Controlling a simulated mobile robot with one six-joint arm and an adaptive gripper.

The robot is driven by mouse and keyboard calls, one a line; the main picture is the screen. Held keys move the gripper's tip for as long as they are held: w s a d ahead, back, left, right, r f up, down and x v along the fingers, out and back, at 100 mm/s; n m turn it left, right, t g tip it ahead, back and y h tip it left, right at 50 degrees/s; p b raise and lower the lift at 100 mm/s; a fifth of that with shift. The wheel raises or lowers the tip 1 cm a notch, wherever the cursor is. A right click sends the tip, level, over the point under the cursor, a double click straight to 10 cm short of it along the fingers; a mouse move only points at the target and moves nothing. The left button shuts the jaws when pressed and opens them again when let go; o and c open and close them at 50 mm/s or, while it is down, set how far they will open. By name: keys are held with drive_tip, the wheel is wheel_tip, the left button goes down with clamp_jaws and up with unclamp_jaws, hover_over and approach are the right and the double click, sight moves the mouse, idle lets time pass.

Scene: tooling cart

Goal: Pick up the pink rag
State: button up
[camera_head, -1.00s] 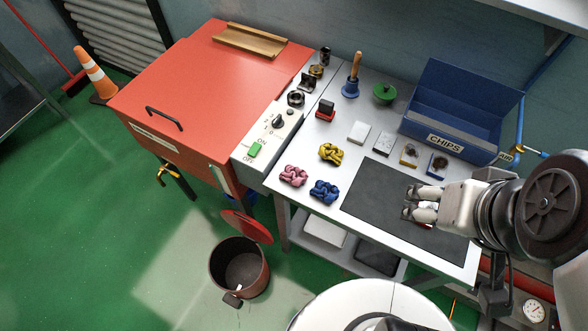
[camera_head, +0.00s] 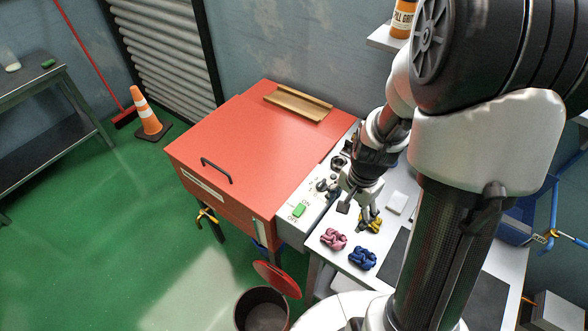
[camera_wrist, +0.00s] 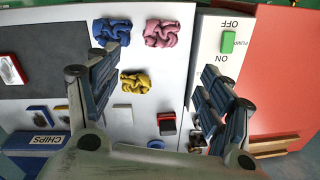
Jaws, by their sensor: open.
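The pink rag (camera_head: 333,239) is a knotted bundle near the front left of the white tabletop, by the red machine's control panel. It also shows in the wrist view (camera_wrist: 161,33) at the top middle, beyond the fingertips. A blue rag (camera_head: 362,258) lies beside it, and a yellow rag (camera_head: 374,222) lies behind, partly hidden by my gripper in the head view. My gripper (camera_head: 356,213) is open and empty, above the table near the yellow rag and short of the pink one. In the wrist view its fingers (camera_wrist: 172,75) are spread wide.
The red machine (camera_head: 255,150) with a green switch (camera_head: 299,210) stands left of the table. A black mat (camera_wrist: 40,48), a red-and-black block (camera_wrist: 166,123) and the blue CHIPS bin (camera_wrist: 35,141) are on the table. A bucket (camera_head: 262,312) with its red lid open stands on the floor below.

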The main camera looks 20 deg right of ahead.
drive_tip(key=b, duration=0.4)
hover_over(336, 236)
drive_tip(key=f, duration=0.8)
drive_tip(key=s+f, duration=0.1)
drive_tip(key=f, duration=0.3)
drive_tip(key=shift+w+f+b, duration=0.15)
drive_tip(key=shift+f+b, duration=0.4)
drive_tip(key=shift+f, duration=0.5)
drive_tip(key=shift+w+f+b, duration=0.2)
drive_tip(key=shift+f+b, duration=0.3)
drive_tip(key=shift+f, duration=0.5)
drive_tip(key=shift+w+f+b, duration=0.15)
drive_tip(key=shift+f+b, duration=0.4)
drive_tip(key=shift+f, duration=0.5)
drive_tip(key=shift+r, duration=0.15)
drive_tip(key=shift+c, duration=0.5)
drive_tip(key=c, duration=0.3)
drive_tip(key=shift+c, duration=0.2)
